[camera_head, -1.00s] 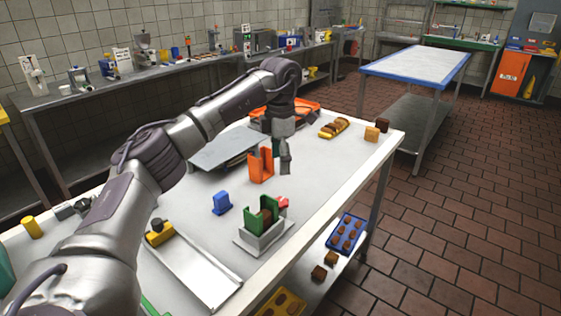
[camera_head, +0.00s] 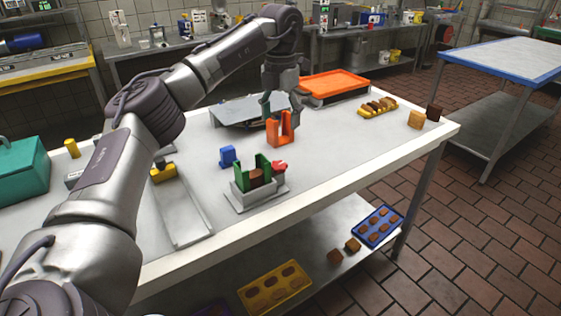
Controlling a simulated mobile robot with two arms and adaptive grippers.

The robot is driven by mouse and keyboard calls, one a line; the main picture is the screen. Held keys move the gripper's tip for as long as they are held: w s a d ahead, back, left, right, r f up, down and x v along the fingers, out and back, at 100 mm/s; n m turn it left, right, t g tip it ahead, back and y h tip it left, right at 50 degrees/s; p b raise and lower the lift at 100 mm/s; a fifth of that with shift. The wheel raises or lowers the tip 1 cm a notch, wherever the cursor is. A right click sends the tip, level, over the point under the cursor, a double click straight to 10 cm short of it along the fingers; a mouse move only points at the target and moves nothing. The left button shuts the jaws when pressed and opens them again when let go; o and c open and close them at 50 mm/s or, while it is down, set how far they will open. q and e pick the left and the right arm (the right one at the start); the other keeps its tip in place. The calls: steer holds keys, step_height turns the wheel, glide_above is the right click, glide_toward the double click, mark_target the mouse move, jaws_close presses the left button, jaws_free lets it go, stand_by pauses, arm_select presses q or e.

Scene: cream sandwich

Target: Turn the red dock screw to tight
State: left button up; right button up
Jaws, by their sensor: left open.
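The red dock screw (camera_head: 280,166) sits at the right side of a small grey dock (camera_head: 240,198) on the white table. The dock holds a green U-shaped holder (camera_head: 276,177) with a brown block (camera_head: 256,177) in it. My left gripper (camera_head: 280,108) points down above and behind the dock, close to an orange U-shaped piece (camera_head: 279,132), and is open. It is apart from the screw. Whether its fingers touch the orange piece I cannot tell. My right gripper is not in view.
A blue piece (camera_head: 228,156) stands behind the dock. A grey channel tray (camera_head: 182,215) lies to the left, with a yellow block (camera_head: 164,173) at its far end. An orange tray (camera_head: 335,83) and a yellow rack (camera_head: 377,108) lie at the back.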

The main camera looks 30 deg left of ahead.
mark_target(280, 163)
arm_select(q)
steer(key=f, duration=0.5)
steer(key=shift+s+a+f, duration=0.15)
steer(key=shift+a+f, duration=0.1)
steer(key=shift+f, duration=0.05)
step_height(280, 163, down, 6)
steer(key=shift+d+r, duration=0.15)
steer(key=shift+f, duration=0.65)
steer(key=shift+c, duration=1.8)
steer(key=c, duration=0.8)
steer(key=shift+p, duration=0.3)
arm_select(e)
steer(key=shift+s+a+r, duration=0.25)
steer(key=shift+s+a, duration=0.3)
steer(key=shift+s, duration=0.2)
